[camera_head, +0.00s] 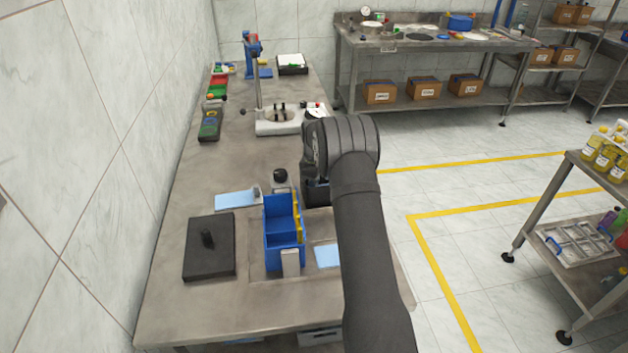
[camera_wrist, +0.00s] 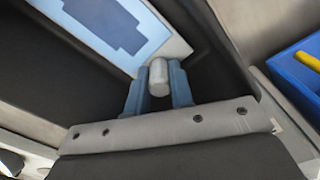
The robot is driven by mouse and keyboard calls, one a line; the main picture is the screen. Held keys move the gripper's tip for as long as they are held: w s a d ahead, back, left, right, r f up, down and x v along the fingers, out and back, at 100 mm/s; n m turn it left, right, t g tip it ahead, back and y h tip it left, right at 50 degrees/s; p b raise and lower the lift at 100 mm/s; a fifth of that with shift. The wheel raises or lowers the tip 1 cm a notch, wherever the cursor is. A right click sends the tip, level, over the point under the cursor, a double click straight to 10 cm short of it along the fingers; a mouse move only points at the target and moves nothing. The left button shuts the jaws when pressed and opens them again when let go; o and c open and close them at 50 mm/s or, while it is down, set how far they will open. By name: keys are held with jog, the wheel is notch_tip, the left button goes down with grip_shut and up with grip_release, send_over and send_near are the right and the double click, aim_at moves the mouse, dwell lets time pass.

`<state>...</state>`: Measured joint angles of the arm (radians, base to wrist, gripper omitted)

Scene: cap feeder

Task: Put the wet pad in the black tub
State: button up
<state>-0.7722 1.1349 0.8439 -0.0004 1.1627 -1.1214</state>
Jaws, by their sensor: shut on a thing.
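My gripper (camera_wrist: 158,85) has its blue fingers shut on a small pale grey, rounded piece (camera_wrist: 158,76) in the wrist view. Its shape does not show clearly whether it is the wet pad. Dark surfaces with a raised edge lie around and below the fingers, seemingly the inside of the black tub (camera_wrist: 225,45). In the head view the black tub (camera_head: 317,194) is partly hidden by my arm, just right of the blue feeder (camera_head: 280,240). My fingertips and the held piece are hidden there. I cannot tell whether the piece touches the tub.
A black slab with a knob (camera_head: 208,262) lies at the left front. Light blue sheets lie on the bench (camera_head: 235,199) and right of the feeder (camera_head: 327,256). A press stand (camera_head: 284,122) stands farther back. The bench's left middle is mostly clear.

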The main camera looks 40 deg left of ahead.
jog(key=shift+f, duration=0.15)
jog(key=o, duration=1.4)
jog(key=shift+r, duration=5)
notch_tip(320, 180, down, 10)
jog(key=shift+r, duration=0.1)
